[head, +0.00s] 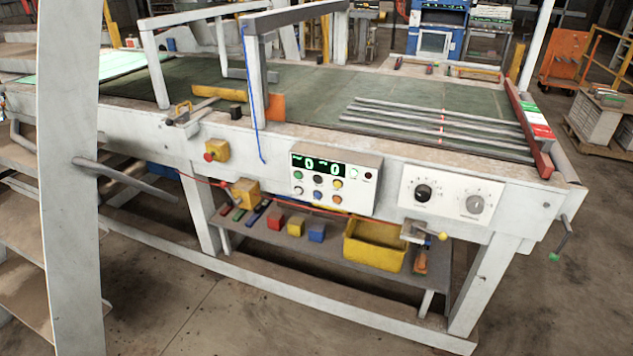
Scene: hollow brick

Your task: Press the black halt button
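The control box (353,197) is on the front of the long machine table, right of the picture's middle. Its green display (319,166) reads 0 and 0. Below it are two rows of small round buttons. The black button (318,180) is in the middle of the upper row, between a green button (298,176) and a yellow button (338,184). Nothing covers it. Whether it is pressed in is too small to tell. The lower row has a pale button, a blue button (318,194) and an orange button (336,199). Neither of my grippers is in view.
A white dial panel (450,179) with black and grey knobs is right of the control box. A yellow box with a red button (210,156) is left. Below is a shelf with a yellow bin (374,245) and colored blocks. A pale post (70,200) stands at left.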

